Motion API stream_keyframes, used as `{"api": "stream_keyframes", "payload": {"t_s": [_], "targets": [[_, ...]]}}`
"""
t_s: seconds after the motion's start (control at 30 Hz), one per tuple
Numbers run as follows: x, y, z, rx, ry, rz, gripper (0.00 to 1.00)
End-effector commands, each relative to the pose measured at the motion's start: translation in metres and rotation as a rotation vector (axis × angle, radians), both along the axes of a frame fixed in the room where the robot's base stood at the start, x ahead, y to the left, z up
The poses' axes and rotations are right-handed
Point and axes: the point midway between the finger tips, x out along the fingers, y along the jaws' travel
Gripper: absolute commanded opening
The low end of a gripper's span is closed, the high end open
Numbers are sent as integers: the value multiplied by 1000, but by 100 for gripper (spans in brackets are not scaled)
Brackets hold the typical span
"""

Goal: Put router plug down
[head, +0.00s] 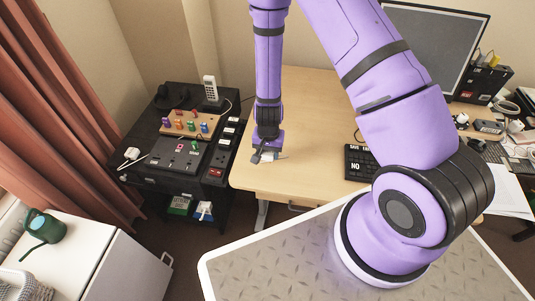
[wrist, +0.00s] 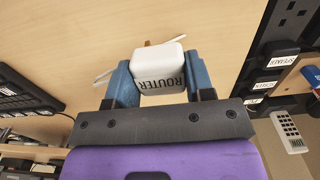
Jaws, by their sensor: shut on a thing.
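The router plug (wrist: 158,66) is a white block with the word ROUTER printed in black. My gripper (wrist: 158,82) is shut on it, one blue finger on each side, in the wrist view. A thin pale cable runs from beside it. In the head view my gripper (head: 264,154) points down over the left edge of the light wood desk (head: 310,97), and the plug (head: 269,153) shows small and partly hidden beside the fingers. I cannot tell whether the plug touches the desk.
Left of the desk stands a black cabinet (head: 150,175) with a labelled socket strip (head: 225,145), a peg board (head: 190,124) and a cordless phone (head: 211,88). A black keyboard (head: 357,163) lies to the right on the desk. Wood between gripper and keyboard is clear.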

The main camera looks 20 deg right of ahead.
Motion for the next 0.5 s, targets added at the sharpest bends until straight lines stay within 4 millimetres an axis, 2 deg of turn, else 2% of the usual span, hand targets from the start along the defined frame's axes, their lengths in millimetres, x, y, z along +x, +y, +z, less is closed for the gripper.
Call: {"api": "stream_keyframes", "payload": {"t_s": [0.3, 0.5], "targets": [[21, -6, -3, -1, 1, -1, 28], [19, -6, -31, -1, 3, -1, 28]]}}
